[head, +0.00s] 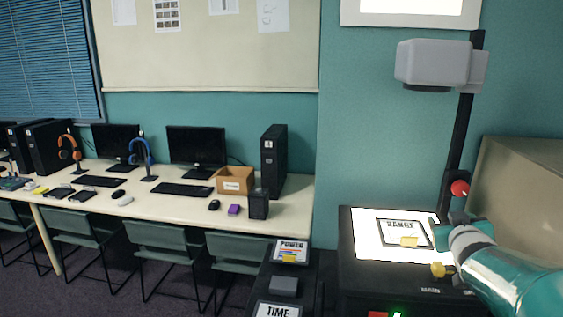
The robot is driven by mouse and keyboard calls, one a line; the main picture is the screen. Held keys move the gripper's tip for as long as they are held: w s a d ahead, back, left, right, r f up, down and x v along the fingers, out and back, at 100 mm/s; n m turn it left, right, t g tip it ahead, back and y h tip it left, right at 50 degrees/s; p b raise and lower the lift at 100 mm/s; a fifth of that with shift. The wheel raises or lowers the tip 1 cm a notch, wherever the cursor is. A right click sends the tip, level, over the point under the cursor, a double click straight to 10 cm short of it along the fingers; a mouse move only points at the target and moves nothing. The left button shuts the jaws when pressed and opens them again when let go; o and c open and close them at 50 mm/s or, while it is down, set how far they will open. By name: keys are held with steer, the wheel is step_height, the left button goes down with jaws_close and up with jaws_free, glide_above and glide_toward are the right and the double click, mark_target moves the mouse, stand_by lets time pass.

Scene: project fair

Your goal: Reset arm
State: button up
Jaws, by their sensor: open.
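My teal arm comes in from the lower right. Its end, with my gripper (456,219), is small and dark beside the post of the overhead projector (375,281). The jaws are open, and I see nothing held between them. A red knob (460,188) on the post is just above my gripper. A yellow knob (438,269) is on the projector body below it. My arm hides part of the projector's right side.
A dark stand with a POWER card (290,251), a grey block (284,286) and a TIME card (278,310) is left of the projector. A long desk (295,195) with computers, headphones and a cardboard box (234,180) stands further left, with several chairs before it. A beige panel (525,190) is behind my arm.

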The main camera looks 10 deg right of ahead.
steer(key=s+a+f+g+y, duration=0.3)
steer(key=s+a, duration=0.7)
steer(key=a, duration=0.4)
steer(key=s+a+f+n+g+y, duration=0.1)
steer(key=s+a+f+g+y, duration=0.2)
steer(key=s+a, duration=0.8)
steer(key=a+f+g, duration=0.2)
steer(key=a+f, duration=0.1)
steer(key=a, duration=0.1)
steer(key=shift+a+g+y, duration=0.25)
steer(key=shift+g+y, duration=0.05)
steer(key=shift+g, duration=0.1)
steer(key=shift+f, duration=0.1)
